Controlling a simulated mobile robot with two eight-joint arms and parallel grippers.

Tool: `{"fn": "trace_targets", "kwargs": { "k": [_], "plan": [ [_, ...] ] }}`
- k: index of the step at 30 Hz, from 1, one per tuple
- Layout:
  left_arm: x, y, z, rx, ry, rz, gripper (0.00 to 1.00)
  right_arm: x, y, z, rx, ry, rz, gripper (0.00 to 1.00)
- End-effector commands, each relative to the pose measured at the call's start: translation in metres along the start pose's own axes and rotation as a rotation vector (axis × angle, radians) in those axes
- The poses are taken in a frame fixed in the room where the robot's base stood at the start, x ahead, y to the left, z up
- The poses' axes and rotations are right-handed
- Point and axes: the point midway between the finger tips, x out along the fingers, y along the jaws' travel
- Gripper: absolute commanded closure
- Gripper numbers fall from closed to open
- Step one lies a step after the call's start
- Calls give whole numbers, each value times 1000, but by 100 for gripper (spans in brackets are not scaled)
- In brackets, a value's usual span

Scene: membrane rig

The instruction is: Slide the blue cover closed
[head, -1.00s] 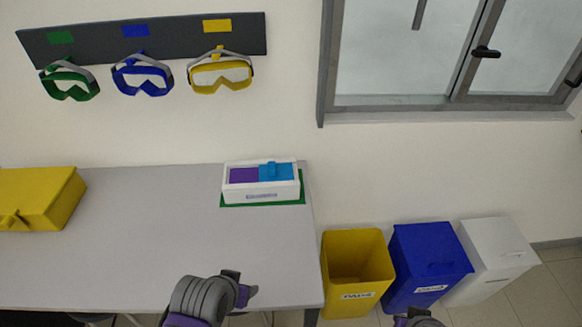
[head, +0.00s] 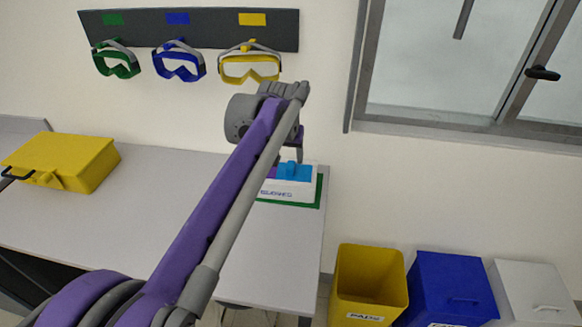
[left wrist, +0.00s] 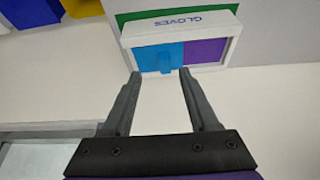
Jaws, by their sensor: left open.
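The white box (head: 272,195), marked GLOVES, stands on a green mat (head: 322,190) at the table's right end. Its blue cover (head: 299,174) with a raised blue tab lies over the right part of the top. A purple area lies left of it, mostly hidden by my arm in the head view. In the left wrist view the blue cover (left wrist: 144,58) is left of the purple area (left wrist: 204,51). My left gripper (left wrist: 160,73) is open and empty. The tab (left wrist: 166,64) appears between its fingertips; I cannot tell if they touch it. My right gripper is not in view.
A yellow case (head: 75,160) lies on the left of the grey table (head: 110,225). Goggles (head: 180,65) hang on the wall rack above. Yellow (head: 370,285), blue (head: 450,290) and white (head: 540,290) bins stand right of the table.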

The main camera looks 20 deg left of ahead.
Motion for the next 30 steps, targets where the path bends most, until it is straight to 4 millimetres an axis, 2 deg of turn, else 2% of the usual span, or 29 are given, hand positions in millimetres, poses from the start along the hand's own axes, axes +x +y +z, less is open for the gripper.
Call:
{"fn": "trace_targets", "kwargs": {
  "k": [1, 3, 7, 11, 24, 30],
  "plan": [
    [6, -3, -13, -12, -5, -6, 40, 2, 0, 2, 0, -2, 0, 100],
    [10, -6, -24, -23, -8, -11, 40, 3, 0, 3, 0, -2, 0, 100],
    [15, -9, -34, -33, -11, -16, 40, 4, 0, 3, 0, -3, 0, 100],
    [26, -9, -35, -34, -12, -16, 40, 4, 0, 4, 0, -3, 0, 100],
    [104, -10, -33, -34, -11, -15, 40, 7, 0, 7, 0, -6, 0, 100],
    [119, -10, -33, -34, -11, -15, 40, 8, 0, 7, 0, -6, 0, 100]
  ]
}}
